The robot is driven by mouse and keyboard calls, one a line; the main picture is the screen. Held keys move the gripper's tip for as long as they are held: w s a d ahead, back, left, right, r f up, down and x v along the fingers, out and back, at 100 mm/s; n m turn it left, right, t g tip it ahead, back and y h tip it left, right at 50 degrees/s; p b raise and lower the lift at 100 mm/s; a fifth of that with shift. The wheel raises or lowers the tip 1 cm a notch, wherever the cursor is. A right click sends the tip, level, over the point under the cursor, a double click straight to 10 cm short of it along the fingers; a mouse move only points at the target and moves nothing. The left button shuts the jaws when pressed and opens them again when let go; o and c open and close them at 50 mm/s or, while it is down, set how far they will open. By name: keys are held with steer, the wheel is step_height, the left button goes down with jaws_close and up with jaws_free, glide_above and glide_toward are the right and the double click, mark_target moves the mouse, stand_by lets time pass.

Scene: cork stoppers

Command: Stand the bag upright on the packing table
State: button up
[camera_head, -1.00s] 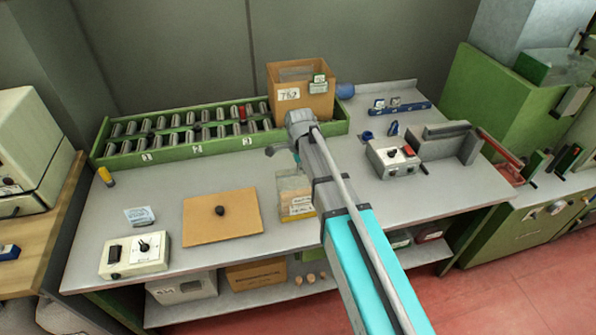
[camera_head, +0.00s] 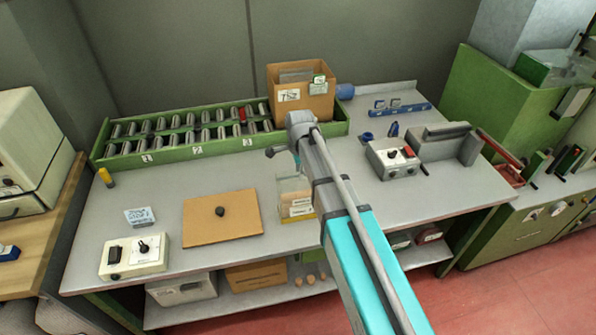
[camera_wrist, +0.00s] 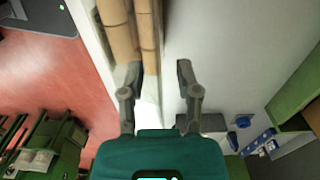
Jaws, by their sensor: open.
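The bag (camera_head: 294,208) is clear, with a white label and a yellowish lower edge, and stands or lies on the grey packing table (camera_head: 180,190). My arm partly covers it in the head view, so I cannot tell whether it is upright. In the wrist view, tan cork columns (camera_wrist: 120,32) run lengthwise near the table's edge. My gripper (camera_wrist: 158,69) is open, its left finger overlapping the near end of the columns and its right finger over bare table. I cannot tell whether it touches them. The head view does not show the fingers clearly.
A tan board (camera_head: 240,220) with a dark knob lies left of the bag. A green roller rack (camera_head: 160,153) and a cardboard box (camera_head: 318,102) stand behind. A switch box (camera_head: 135,256) is front left, a grey control box (camera_head: 384,168) right.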

step_height(320, 180, up, 12)
steer(key=p, duration=1.2)
steer(key=shift+w, duration=0.15)
stand_by(0.7)
steer(key=s+d+n, duration=1.4)
steer(key=s+d, duration=0.2)
steer(key=d, duration=0.3)
steer(key=shift+s+d+n, duration=0.3)
steer(key=shift+d+n, duration=0.05)
steer(key=shift+n, duration=0.05)
